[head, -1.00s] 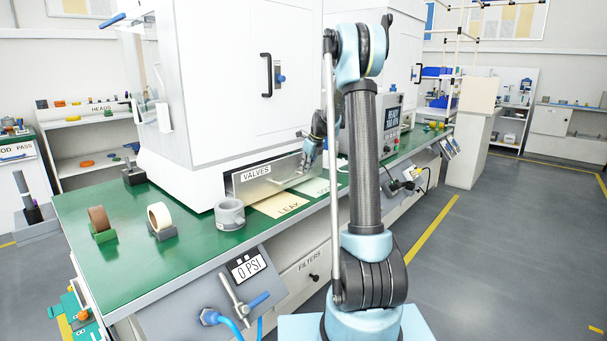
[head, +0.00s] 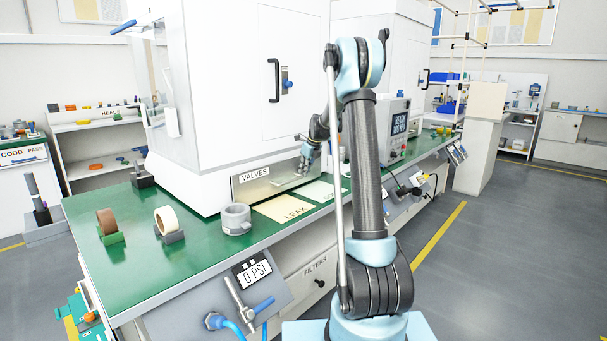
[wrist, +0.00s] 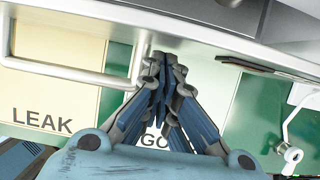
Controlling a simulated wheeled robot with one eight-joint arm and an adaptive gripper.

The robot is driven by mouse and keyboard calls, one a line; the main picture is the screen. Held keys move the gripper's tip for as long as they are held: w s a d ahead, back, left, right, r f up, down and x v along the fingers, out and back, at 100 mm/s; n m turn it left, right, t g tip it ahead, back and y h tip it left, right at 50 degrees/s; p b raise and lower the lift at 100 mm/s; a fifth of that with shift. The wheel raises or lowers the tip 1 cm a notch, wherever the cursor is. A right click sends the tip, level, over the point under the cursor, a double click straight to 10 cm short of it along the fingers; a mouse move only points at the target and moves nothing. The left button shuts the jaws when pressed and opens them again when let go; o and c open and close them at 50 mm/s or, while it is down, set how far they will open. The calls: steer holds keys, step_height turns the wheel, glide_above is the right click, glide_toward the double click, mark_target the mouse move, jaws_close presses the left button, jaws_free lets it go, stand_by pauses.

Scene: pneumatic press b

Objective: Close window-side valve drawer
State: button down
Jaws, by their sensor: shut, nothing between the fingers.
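The drawer labelled VALVES (head: 252,187) has a grey metal front and sits at the base of the white press cabinet, at the back of the green bench. In the head view its front looks about flush with the cabinet; any small gap is too fine to tell. My gripper (head: 304,171) is at the right part of the drawer front. In the wrist view my gripper (wrist: 160,62) has its fingers together and empty, tips close to the grey drawer front. A pale bar handle (wrist: 75,73) lies left of the fingertips. Actual contact cannot be told.
LEAK (head: 283,209) and neighbouring cards lie flat before the drawer. A grey cylindrical fitting (head: 236,220) and tape rolls (head: 167,222) stand on the bench to the left. A READY display box (head: 395,130) stands to the right. The floor at right is clear.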

mark_target(266, 170)
steer(key=s+d+r, duration=0.5)
steer(key=r, duration=0.4)
steer(key=s+a+f+t+y, duration=0.2)
steer(key=s+a, duration=0.5)
steer(key=s, duration=0.3)
steer(key=s+a+f+t+y, duration=0.1)
steer(key=s+a, duration=0.7)
steer(key=s, duration=0.2)
steer(key=x, duration=1)
steer(key=shift+w+d+r, duration=0.1)
steer(key=shift+w+d, duration=0.1)
steer(key=shift+w, duration=0.1)
steer(key=shift+w+a, duration=1)
steer(key=shift+w, duration=0.1)
steer(key=shift+w+a, duration=0.4)
steer(key=shift+w, duration=0.05)
